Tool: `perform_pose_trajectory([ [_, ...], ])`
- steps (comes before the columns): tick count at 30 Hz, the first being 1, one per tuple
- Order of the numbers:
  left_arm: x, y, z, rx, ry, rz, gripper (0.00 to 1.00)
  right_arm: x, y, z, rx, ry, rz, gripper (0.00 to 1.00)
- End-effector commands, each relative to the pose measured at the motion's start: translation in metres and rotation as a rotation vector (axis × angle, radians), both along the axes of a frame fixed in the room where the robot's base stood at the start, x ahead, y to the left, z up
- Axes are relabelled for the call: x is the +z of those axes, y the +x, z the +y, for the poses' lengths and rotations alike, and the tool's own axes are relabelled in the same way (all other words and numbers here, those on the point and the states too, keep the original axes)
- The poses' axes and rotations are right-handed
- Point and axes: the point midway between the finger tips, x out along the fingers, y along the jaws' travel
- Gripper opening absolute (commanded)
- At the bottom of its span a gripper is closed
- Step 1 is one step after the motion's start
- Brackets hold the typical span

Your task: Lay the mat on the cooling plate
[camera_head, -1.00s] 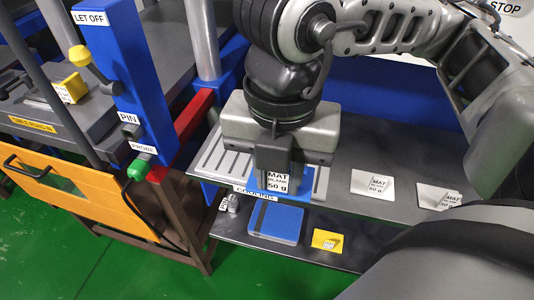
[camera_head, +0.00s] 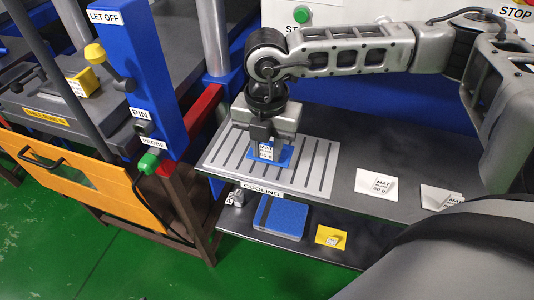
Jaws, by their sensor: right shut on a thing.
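The blue mat (camera_head: 284,158) with a white label reading MAT and 50 g is on or just above the slotted grey cooling plate (camera_head: 314,178), near its middle. I cannot tell whether it touches the plate. My right gripper (camera_head: 265,143) points down from above and is shut on the mat, hiding part of it. The cooling plate lies on a dark shelf, with a COOLING label (camera_head: 262,188) at its front edge. My left gripper is not in view.
Two white mat cards (camera_head: 376,184) (camera_head: 440,198) lie on the shelf to the right. The lower shelf holds a blue block (camera_head: 281,217) and a yellow tag (camera_head: 330,237). A blue post (camera_head: 138,75) with levers and a red bar (camera_head: 203,110) stand left of the plate.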

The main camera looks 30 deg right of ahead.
Motion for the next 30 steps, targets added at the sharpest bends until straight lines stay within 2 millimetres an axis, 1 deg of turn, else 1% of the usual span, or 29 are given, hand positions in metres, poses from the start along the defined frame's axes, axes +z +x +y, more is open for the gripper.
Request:
perform_pose_trajectory([
  [1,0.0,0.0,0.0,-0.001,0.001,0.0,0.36,-0.01,-0.001,0.0,0.001,0.0,0.004,0.01],
  [3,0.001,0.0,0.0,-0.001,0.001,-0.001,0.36,-0.02,-0.001,0.0,0.0,0.0,0.004,0.01],
  [6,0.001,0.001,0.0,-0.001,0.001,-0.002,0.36,-0.028,-0.001,0.0,0.0,-0.001,0.002,0.01],
  [14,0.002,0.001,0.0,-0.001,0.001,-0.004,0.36,-0.029,-0.001,0.0,0.0,0.0,0.0,0.01],
  [18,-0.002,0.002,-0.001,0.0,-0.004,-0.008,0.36,-0.035,-0.001,0.0,0.0,0.0,0.001,0.01],
  [19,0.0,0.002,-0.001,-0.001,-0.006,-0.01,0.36,-0.033,-0.001,0.0,0.0,-0.001,0.001,0.32],
  [21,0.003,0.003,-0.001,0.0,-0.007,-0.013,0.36,-0.032,-0.001,0.0,0.0,-0.001,0.001,0.48],
  [30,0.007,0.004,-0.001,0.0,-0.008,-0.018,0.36,-0.03,-0.001,0.0,-0.001,0.0,0.0,0.48],
])
